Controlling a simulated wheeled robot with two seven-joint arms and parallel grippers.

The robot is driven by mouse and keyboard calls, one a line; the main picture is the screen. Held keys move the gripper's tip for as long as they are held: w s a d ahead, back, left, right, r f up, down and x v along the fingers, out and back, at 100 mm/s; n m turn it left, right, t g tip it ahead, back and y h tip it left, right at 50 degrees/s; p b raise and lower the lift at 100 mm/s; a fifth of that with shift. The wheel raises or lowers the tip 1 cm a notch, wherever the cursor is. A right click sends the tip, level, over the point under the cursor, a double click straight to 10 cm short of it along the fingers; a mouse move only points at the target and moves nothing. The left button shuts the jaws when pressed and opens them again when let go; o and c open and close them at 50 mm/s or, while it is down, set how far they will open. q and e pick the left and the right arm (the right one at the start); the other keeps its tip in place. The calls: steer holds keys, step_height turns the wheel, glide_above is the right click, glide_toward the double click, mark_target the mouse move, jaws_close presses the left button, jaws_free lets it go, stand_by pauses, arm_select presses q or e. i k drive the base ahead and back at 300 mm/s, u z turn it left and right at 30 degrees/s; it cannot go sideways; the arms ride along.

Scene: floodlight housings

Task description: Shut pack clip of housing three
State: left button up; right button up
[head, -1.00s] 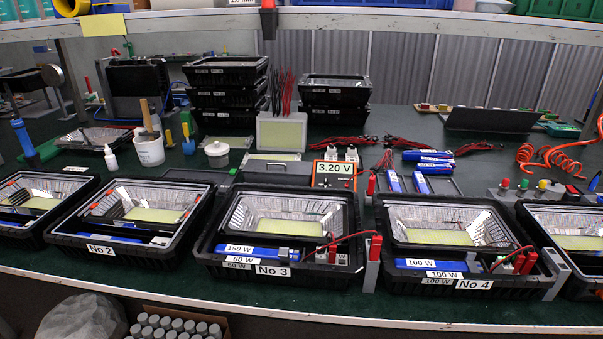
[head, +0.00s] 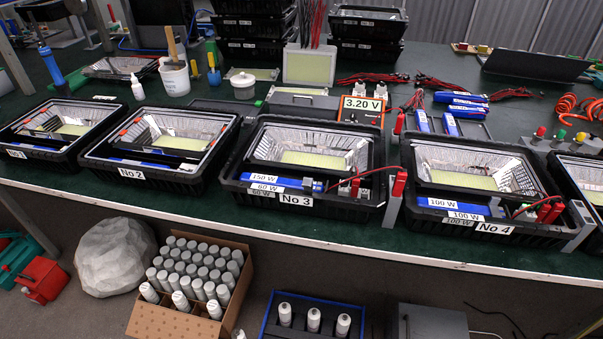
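Housing No 3 (head: 232,178) is a black floodlight housing near the middle of the bench's front edge. It has a silver reflector and a yellow panel (head: 312,159). A blue battery pack (head: 275,180) with watt labels lies along its front. A small grey piece (head: 307,184), perhaps the pack clip, sits at the pack's right end; I cannot tell whether it is open or shut. Red and black leads (head: 370,173) run from the housing's right to a red connector (head: 399,183) on a grey post. Neither of my grippers is in view.
Housing No 2 (head: 90,160) stands to the left and housing No 4 (head: 420,213) to the right, both close by. A 3.20 V meter (head: 361,104) stands behind. Below the bench are a box of cans (head: 160,322) and a blue tray (head: 270,325).

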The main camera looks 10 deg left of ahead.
mark_target(307, 183)
steer(key=k, duration=0.5)
steer(key=z, duration=2)
steer(key=i, duration=1.15)
steer(key=u, duration=2.1)
